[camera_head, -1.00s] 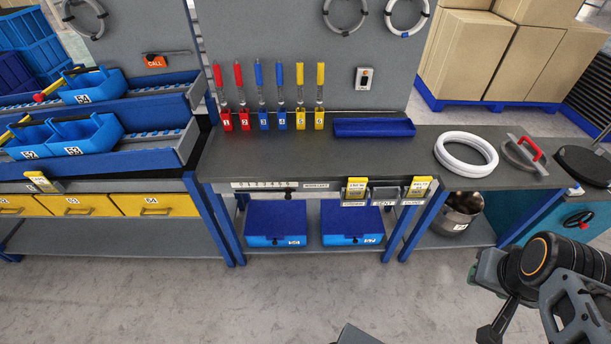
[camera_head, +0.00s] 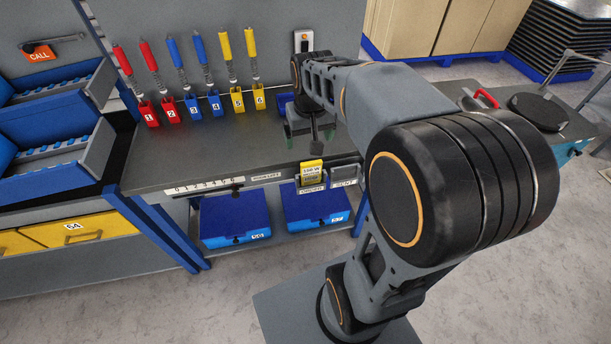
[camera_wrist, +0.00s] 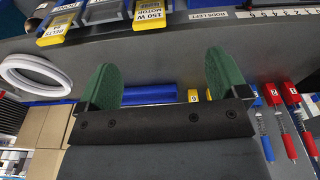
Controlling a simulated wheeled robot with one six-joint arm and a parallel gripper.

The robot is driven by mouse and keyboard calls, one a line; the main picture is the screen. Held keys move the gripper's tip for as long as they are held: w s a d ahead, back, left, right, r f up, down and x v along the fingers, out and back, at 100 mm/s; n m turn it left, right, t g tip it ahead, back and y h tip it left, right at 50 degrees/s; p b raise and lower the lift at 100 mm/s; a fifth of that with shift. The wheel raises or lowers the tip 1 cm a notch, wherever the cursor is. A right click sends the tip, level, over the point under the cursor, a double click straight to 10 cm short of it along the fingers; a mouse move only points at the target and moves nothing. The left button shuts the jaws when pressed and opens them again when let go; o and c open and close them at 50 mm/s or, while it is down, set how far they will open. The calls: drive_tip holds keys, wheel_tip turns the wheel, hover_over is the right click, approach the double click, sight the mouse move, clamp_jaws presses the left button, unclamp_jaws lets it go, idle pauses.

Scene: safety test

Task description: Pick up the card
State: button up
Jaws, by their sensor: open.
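A yellow-topped card (camera_head: 312,175) stands in a holder labelled ORDER (camera_head: 312,189) on the bench's front edge. In the wrist view the card (camera_wrist: 150,20), reading 150 W MOTOR, appears upside down at the top, beyond the fingertips. A second yellow card (camera_wrist: 57,27) shows there farther left; my arm hides it in the head view. My gripper (camera_wrist: 160,85) has its two green fingers wide apart with nothing between them. In the head view my gripper (camera_head: 310,130) is over the bench near its front edge, above the card and apart from it.
An empty-looking holder labelled SENT (camera_head: 344,174) is right beside the card's holder. Blue boxes (camera_head: 235,217) sit on the shelf below. Numbered screwdriver holders (camera_head: 193,107) line the bench's back. White rings (camera_wrist: 35,75) lie at the wrist view's left.

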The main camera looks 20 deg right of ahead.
sight(311, 162)
drive_tip(key=shift+o, duration=0.6)
drive_tip(key=w+d+f+g+b, duration=0.1)
drive_tip(key=w+d+f+b, duration=0.1)
drive_tip(key=w+f, duration=0.3)
drive_tip(key=shift+w+d+f+m, duration=0.25)
drive_tip(key=shift+d+f+m, duration=0.05)
drive_tip(key=shift+d+f, duration=0.45)
drive_tip(key=f, duration=0.3)
drive_tip(key=f+b, duration=0.1)
drive_tip(key=f, duration=0.3)
drive_tip(key=shift+w+d, duration=0.1)
drive_tip(key=shift+d, duration=0.1)
drive_tip(key=shift+f+b, duration=0.4)
drive_tip(key=shift+f, duration=2.85)
drive_tip(key=c, duration=0.9)
